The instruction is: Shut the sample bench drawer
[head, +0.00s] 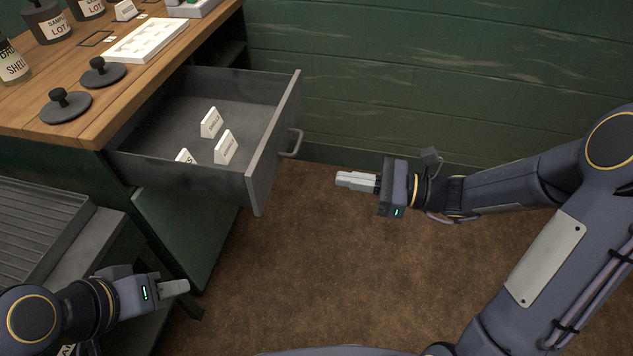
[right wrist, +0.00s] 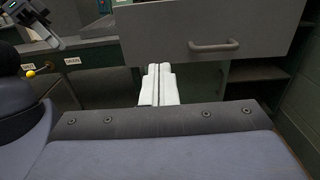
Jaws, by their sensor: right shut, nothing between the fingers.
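The sample bench drawer (head: 272,140) is grey and stands well pulled out to the right from under the wooden bench top. Several small white label cards (head: 225,147) stand inside it. Its bar handle (head: 292,145) is on the front face; the handle (right wrist: 214,46) also shows in the right wrist view. My right gripper (head: 340,180) is shut and empty, to the right of the drawer front and apart from it. Its closed fingers (right wrist: 159,72) point toward the drawer front. My left gripper (head: 186,287) is at the lower left, below the drawer; its fingers look together, but their gap cannot be made out.
The wooden bench top (head: 130,90) carries a white tray (head: 146,40), two dark knobbed lids (head: 66,105) and several containers. A grey ribbed tray (head: 40,225) lies at the left. Brown floor between the drawer and my right arm is clear. A green wall (head: 400,70) stands behind.

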